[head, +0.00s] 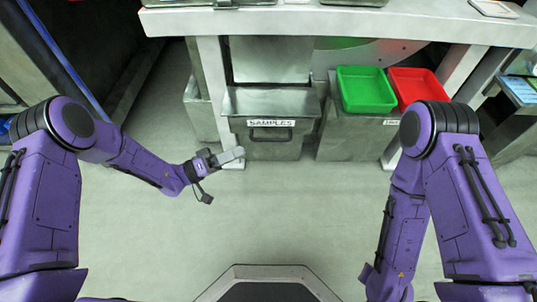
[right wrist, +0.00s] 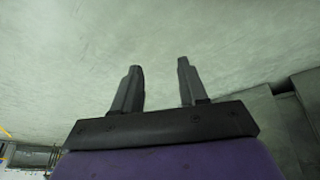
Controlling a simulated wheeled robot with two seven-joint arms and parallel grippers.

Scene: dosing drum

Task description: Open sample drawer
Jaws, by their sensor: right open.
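The sample drawer (head: 270,142) is a grey metal box under the counter in the head view, with a "SAMPLES" label and a dark bar handle (head: 271,134) on its front. A grey recessed area shows behind its front edge; I cannot tell how far out it stands. My left gripper (head: 237,154) is just left of and below the handle, apart from it in the picture. Its finger gap is not clear. My right gripper (right wrist: 158,66) is open and empty in the right wrist view, above bare floor; the head view does not show it.
A green bin (head: 365,89) and a red bin (head: 417,89) stand on a grey unit right of the drawer. The counter (head: 330,22) runs above, with legs either side. The floor (head: 290,215) before the drawer is clear.

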